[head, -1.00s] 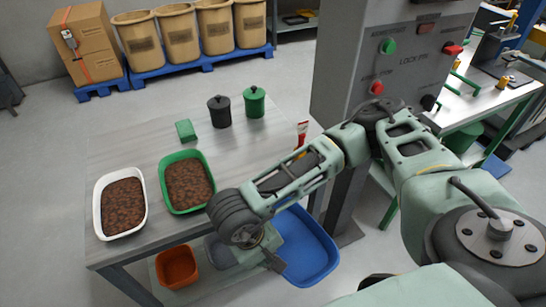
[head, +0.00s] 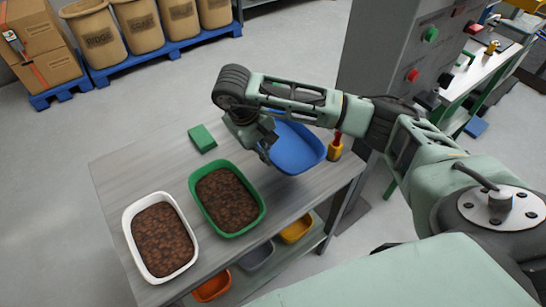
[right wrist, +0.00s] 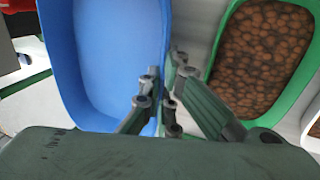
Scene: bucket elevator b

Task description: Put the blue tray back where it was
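The blue tray (head: 298,150) is empty and is at the back right of the grey table (head: 140,170). I cannot tell whether it rests on the top or hangs just above it. My right gripper (head: 265,150) is at the tray's left side. In the right wrist view the fingers (right wrist: 158,104) straddle the wall of the blue tray (right wrist: 105,60) and look closed on it. My left gripper is not in view.
A green tray (head: 258,217) and a white tray (head: 131,236), both with brown contents, stand left of the blue tray. A green block (head: 202,138) lies behind them. A yellow-and-red item (head: 335,147) stands at right. Bins, including a yellow one (head: 297,229), sit below.

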